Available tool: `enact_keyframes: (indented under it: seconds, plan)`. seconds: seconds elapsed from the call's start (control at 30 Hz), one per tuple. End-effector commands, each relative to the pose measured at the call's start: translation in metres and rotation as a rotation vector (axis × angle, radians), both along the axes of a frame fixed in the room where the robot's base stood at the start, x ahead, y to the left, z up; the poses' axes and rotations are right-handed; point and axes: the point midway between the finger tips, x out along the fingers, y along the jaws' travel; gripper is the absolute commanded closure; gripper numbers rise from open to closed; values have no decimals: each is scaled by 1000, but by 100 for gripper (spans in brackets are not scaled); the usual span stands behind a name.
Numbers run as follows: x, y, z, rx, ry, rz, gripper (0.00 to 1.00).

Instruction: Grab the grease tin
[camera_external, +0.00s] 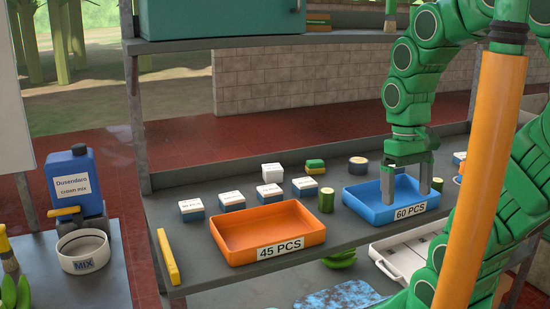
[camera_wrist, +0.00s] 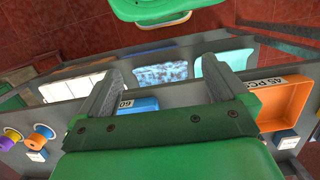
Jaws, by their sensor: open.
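A short, round, dark tin with a tan top (camera_external: 358,166) stands on the grey shelf behind the blue tray; it looks like the grease tin, but I see no readable label. My gripper (camera_external: 405,192) is open and points down over the blue "60 PCS" tray (camera_external: 372,207), to the right of and nearer the camera than the tin. Nothing is between the fingers. In the wrist view my open fingers (camera_wrist: 163,72) reach over the shelf edge, and I cannot make out the tin there.
An orange "45 PCS" tray (camera_external: 232,250) sits left of the blue tray, with a green cylinder (camera_external: 327,200) between them. Several white-and-blue boxes (camera_external: 270,195) and a green-yellow block (camera_external: 315,166) stand behind. Round spools (camera_wrist: 42,131) lie at the wrist view's left.

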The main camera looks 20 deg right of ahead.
Motion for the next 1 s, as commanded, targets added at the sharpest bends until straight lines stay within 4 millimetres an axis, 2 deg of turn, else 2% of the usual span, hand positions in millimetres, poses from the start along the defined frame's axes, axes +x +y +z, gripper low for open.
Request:
enact_keyframes:
  seconds: [0.2,0.63,0.77,1.0]
  plan:
    - [-5,1,0,2,-4,23,0]
    - [-1,5,-1,17,-1,4,0]
    - [15,16,-4,72,3,-55,0]
    - [68,44,-8,238,9,-257,0]
